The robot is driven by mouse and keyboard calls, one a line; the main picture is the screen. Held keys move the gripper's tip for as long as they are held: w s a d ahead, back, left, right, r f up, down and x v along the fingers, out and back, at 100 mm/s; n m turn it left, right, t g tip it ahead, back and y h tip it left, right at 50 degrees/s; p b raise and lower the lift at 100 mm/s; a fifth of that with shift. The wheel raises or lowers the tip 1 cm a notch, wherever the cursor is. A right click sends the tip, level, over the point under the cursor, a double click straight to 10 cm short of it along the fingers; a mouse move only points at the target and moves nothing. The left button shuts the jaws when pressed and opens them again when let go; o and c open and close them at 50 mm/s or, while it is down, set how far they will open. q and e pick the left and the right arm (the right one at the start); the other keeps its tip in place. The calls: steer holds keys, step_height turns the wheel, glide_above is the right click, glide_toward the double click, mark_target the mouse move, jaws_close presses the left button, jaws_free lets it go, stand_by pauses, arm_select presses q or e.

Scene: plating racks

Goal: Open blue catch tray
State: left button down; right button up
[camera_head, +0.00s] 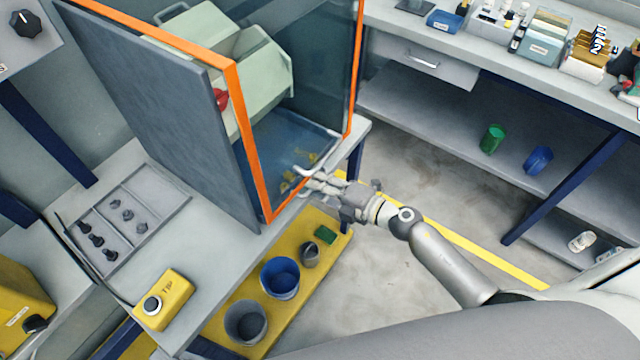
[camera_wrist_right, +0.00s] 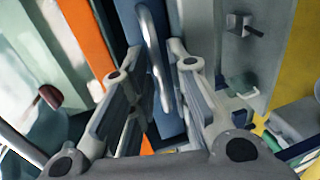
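The blue catch tray (camera_head: 275,133) sits low inside the orange-framed cabinet, with small yellow pieces in it. Its pale handle (camera_head: 303,171) is at the front side, facing my right arm. My right gripper (camera_head: 316,181) is at that handle. In the right wrist view, the silver handle (camera_wrist_right: 153,55) runs between the two spread fingers (camera_wrist_right: 155,60), in front of a blue face (camera_wrist_right: 168,120). The fingers are apart, with a visible gap beside the handle; whether either touches it is unclear. My left gripper is not in view.
The orange frame (camera_head: 251,140) stands close beside the gripper. Below is a yellow shelf (camera_head: 225,325) with a blue bucket (camera_head: 280,277) and grey buckets. A yellow box (camera_head: 163,300) stands on the bench. Open floor (camera_head: 415,150) lies to the right, before the shelving.

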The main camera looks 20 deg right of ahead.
steer(key=shift+c, duration=0.3)
jaws_close()
steer(key=f+b+v, duration=0.1)
steer(key=v, duration=0.7)
steer(key=f+b+v, duration=0.1)
steer(key=f+v, duration=0.1)
steer(key=v, duration=0.7)
steer(key=shift+s+d+f, duration=0.2)
steer(key=shift+s+f, duration=0.1)
steer(key=shift+s, duration=0.1)
steer(key=shift+o, duration=0.3)
jaws_free()
